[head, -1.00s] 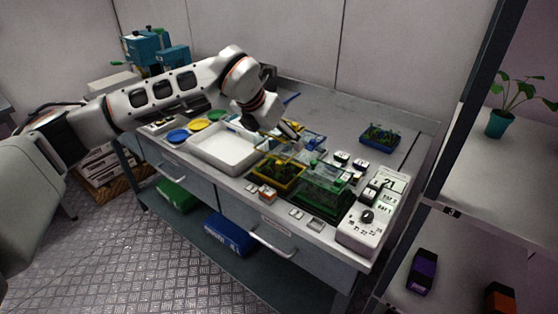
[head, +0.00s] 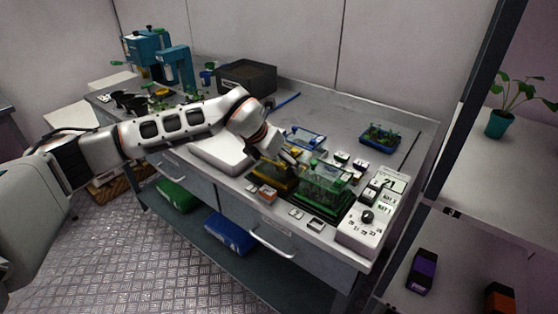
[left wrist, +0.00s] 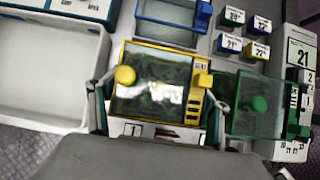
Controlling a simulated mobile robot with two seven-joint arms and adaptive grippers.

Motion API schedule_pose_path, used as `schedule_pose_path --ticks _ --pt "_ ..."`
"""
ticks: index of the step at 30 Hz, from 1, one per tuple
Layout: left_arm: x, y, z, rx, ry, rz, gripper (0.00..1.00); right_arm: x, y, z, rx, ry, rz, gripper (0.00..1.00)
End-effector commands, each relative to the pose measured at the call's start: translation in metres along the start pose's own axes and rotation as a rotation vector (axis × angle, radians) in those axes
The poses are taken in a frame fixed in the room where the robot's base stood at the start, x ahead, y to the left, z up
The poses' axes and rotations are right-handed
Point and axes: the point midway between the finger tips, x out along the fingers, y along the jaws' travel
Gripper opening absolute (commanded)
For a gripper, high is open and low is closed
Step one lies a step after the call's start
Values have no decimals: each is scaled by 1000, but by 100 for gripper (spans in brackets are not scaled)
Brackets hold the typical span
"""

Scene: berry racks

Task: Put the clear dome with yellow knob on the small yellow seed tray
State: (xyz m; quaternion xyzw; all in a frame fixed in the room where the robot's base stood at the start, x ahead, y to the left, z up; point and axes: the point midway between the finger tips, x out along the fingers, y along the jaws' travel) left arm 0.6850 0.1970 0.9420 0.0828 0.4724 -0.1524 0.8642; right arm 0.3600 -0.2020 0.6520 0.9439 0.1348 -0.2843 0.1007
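The small yellow seed tray (head: 268,184) stands on the bench, partly hidden by my left gripper in the head view. The left wrist view shows its yellow frame (left wrist: 197,108) from above. A clear, glossy panel of the dome (left wrist: 153,84) shows over its green seedlings, with a round yellow knob (left wrist: 125,75) at the upper left. I cannot tell whether the dome is fully seated. My left gripper (head: 287,160) is low over the tray. Its fingers (left wrist: 160,105) are spread wide on either side, with narrow gaps. My right gripper is not in view.
A green tray with a green-knobbed dome (left wrist: 260,103) stands close to the right finger. A blue tray (head: 305,138) is behind, another blue tray (head: 380,138) at the back right. A white tray (left wrist: 45,65) lies left, a control box (head: 360,228) at the right front.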

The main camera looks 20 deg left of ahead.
Motion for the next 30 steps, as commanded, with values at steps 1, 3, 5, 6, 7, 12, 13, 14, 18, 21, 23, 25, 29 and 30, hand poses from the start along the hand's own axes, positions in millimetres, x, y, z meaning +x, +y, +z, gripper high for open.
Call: schedule_pose_path --ticks 1,3,5,6,7,12,13,14,18,21,23,25,29,30 --pt "0 0 0 0 0 0 90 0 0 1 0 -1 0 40" --pt "0 0 0 0 0 0 90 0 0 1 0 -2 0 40" --pt "0 0 0 0 0 0 90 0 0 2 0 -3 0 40" --pt "0 0 0 0 0 0 90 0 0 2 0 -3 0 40" --pt "0 0 0 0 0 0 90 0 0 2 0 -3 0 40" --pt "-2 0 1 0 -1 0 90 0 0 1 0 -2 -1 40" --pt "-4 0 1 0 -1 0 90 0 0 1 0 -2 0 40" --pt "-6 1 1 0 -2 0 90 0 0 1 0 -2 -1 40" --pt "-25 1 1 1 -3 0 90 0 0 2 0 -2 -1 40" --pt "-45 1 2 2 -4 0 90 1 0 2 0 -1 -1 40" --pt "-58 1 2 1 -4 2 90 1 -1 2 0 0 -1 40" --pt "-72 1 1 1 -3 1 90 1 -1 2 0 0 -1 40" --pt "-95 1 1 1 -4 1 90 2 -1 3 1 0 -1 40" --pt "-101 1 1 1 -4 1 90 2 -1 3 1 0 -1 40"
